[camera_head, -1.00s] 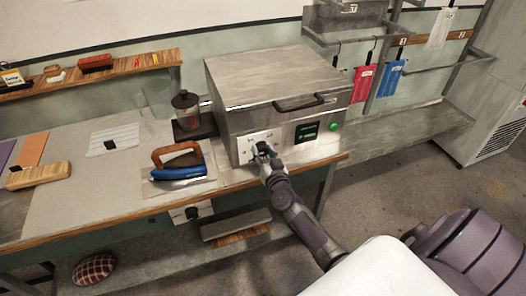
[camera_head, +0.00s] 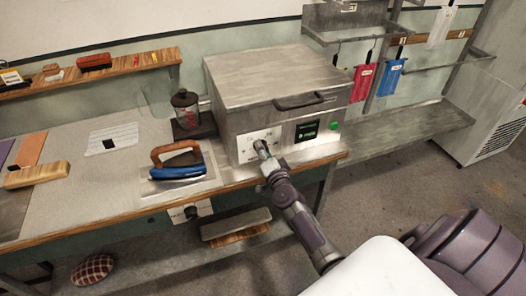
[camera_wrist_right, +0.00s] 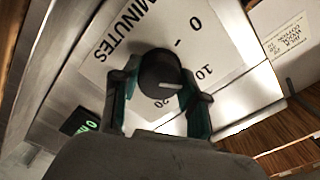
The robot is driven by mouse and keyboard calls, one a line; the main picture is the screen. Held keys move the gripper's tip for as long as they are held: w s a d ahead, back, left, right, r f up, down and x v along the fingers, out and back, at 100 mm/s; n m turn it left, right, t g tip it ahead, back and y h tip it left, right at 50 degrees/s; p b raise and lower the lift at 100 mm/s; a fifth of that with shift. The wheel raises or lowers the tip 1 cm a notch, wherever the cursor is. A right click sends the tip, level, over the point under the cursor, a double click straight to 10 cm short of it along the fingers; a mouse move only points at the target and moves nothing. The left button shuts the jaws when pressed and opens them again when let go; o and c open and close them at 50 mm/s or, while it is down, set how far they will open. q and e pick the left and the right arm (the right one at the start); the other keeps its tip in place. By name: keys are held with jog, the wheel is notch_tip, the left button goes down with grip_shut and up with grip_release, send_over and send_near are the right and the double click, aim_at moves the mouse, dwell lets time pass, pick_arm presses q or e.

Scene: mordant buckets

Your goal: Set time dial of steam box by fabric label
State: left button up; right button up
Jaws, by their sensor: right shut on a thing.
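The steam box (camera_head: 270,80) is a grey metal box with its lid down on the bench. Its black round time dial (camera_wrist_right: 158,70) has a white pointer line and sits on a white plate (camera_wrist_right: 120,50) marked MINUTES, with 0, 10 and 20. The line points right and slightly down in the right wrist view, on the side of the 10 and 20; the exact mark is unclear. My right gripper (camera_head: 264,155) is shut on the dial, one finger on each side. Red fabric (camera_head: 363,83) and blue fabric (camera_head: 391,80) hang with small labels, unreadable here. My left gripper is not in view.
A green-lit display (camera_head: 306,131) and green button (camera_head: 334,126) are right of the dial. A blue iron (camera_head: 178,172) and a dark-lidded jar (camera_head: 186,110) stand left of the box. A printed card (camera_wrist_right: 285,35) shows beside the plate in the right wrist view.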

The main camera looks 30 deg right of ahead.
jog(key=shift+m, duration=0.3)
dwell(0.4)
jog(key=o, duration=1.1)
jog(key=shift+s, duration=0.1)
jog(key=shift+s+a, duration=0.1)
jog(key=shift+s, duration=0.25)
jog(key=v, duration=1.1)
jog(key=shift+s+f, duration=0.1)
